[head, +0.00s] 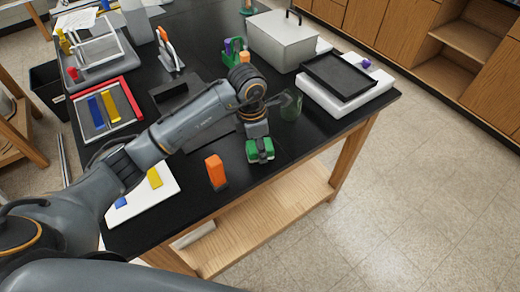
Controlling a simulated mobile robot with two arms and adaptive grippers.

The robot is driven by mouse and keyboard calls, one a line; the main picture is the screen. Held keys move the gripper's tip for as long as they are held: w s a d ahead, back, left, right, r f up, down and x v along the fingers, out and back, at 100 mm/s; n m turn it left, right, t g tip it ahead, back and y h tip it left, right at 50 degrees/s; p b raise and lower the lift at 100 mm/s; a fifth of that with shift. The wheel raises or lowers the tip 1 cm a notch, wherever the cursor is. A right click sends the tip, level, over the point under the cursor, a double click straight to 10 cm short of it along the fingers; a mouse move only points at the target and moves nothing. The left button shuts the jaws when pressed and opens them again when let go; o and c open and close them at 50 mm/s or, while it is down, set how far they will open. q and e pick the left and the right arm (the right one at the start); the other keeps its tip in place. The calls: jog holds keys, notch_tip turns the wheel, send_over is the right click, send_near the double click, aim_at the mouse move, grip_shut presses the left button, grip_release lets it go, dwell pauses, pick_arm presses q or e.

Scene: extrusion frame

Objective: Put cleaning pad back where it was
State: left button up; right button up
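My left gripper (259,148) is at the end of the arm reaching in from the left, pointing down over the front part of the black table (290,152). A small green piece with a dark upper part shows at its fingertips. I cannot tell whether this green piece is the cleaning pad or part of the gripper, nor whether the fingers are closed. An orange block with a dark base (216,172) stands upright on the table, left of the gripper and apart from it. My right gripper is out of view.
A green see-through cup (291,106) stands just behind the gripper. A white box with a black tray (340,76) and a grey metal box (283,40) stand behind right. A red-rimmed tray (126,122) and a white board (162,195) lie left. The table's front edge is close.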

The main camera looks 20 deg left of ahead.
aim_at(254, 146)
pick_arm(q)
notch_tip(254, 146, down, 3)
jog(key=shift+r, duration=0.1)
jog(key=o, duration=1.1)
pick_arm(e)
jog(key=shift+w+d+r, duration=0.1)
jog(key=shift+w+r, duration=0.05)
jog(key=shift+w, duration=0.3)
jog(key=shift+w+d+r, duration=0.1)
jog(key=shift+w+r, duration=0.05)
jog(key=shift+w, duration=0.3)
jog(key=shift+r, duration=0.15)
pick_arm(q)
jog(key=r+b, duration=0.1)
jog(key=r, duration=0.2)
jog(key=r+b, duration=0.1)
jog(key=r, duration=0.3)
jog(key=a+r+b, duration=0.1)
jog(key=r, duration=0.3)
jog(key=shift+s+a, duration=0.1)
jog(key=shift+s, duration=0.15)
jog(key=shift+s+r, duration=0.1)
jog(key=shift+r, duration=0.4)
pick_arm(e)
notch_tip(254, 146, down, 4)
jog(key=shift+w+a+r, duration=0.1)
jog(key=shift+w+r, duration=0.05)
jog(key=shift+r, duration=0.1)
